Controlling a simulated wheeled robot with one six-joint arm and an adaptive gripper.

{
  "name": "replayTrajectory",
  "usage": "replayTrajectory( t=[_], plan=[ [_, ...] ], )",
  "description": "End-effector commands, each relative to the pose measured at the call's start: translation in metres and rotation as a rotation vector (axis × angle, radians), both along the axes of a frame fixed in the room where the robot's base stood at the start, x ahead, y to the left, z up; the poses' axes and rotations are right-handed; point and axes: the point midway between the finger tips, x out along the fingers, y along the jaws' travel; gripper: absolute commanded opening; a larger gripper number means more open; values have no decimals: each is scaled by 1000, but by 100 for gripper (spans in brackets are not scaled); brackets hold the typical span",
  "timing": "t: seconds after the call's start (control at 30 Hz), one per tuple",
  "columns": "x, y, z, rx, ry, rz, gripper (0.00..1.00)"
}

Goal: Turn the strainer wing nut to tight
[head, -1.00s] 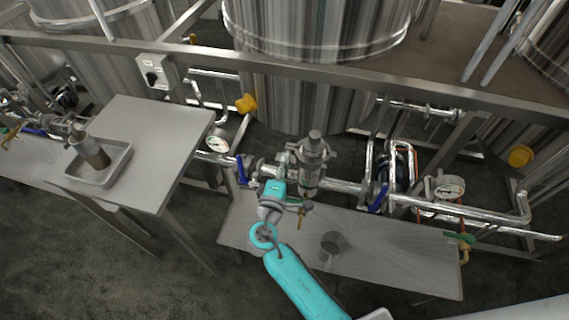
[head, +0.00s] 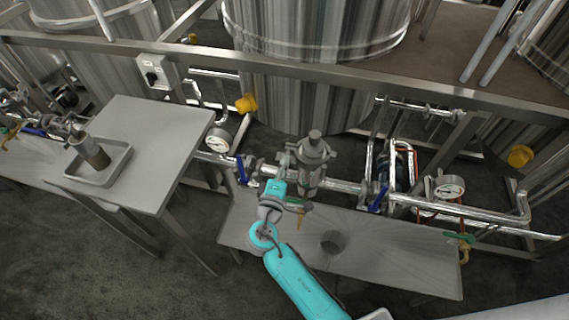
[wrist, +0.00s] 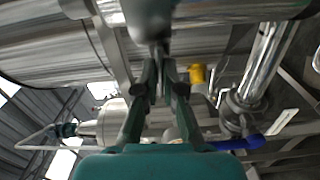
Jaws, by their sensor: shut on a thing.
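The strainer (head: 313,155) is an upright steel body with a clamped top, set in the pipe run in front of the large tank in the head view. My teal arm reaches up from the bottom, and its wrist stands just left of and below the strainer. In the wrist view my gripper (wrist: 161,78) has its two dark fingers closed together on a grey, blurred part (wrist: 152,22) at the top middle, which I take to be the wing nut. Its wings and turn angle cannot be made out. In the head view the fingertips are hard to tell from the fittings.
Blue-handled valves (head: 241,170) (head: 378,199) flank the strainer on the pipe. A steel table (head: 150,135) and a tray (head: 125,163) with a cylinder stand left. Gauges and pipes crowd the right.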

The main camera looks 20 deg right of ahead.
Motion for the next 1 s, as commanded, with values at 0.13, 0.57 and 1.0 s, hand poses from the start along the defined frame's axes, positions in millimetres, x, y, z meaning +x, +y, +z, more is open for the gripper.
replayTrajectory(
  t=[0.13, 0.57, 1.0],
  plan=[
    [0, 0, -1, 81, -57, 0, 0],
    [0, 0, -1, 403, -292, 0, 0],
    [0, 0, -1, 742, -537, -1, 0]
  ],
)
